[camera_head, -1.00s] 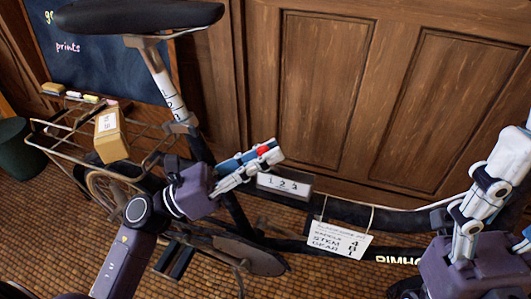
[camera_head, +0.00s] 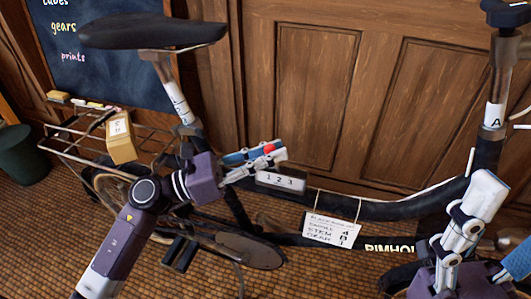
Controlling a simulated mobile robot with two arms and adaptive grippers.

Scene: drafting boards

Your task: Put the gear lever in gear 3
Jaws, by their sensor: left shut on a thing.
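The red knob of the gear lever (camera_head: 268,149) shows between the fingers of my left gripper (camera_head: 277,156), which is shut on it. The knob is above the gear box (camera_head: 281,181), a grey block marked 1 2 3 on the bicycle's frame. In the picture it stands about over the 1. The lever's stem and slot are hidden by the fingers. My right gripper (camera_head: 487,187) is at the right, apart from the lever, fingers pointing up. I cannot see whether it is open.
A hanging card (camera_head: 331,230) lists saddle, stem and gear; its gear line seems to read 1. The saddle (camera_head: 152,31) is upper left, the stem post (camera_head: 495,90), marked A, upper right. A box (camera_head: 120,140) sits on the rear rack. A wooden panelled wall stands behind.

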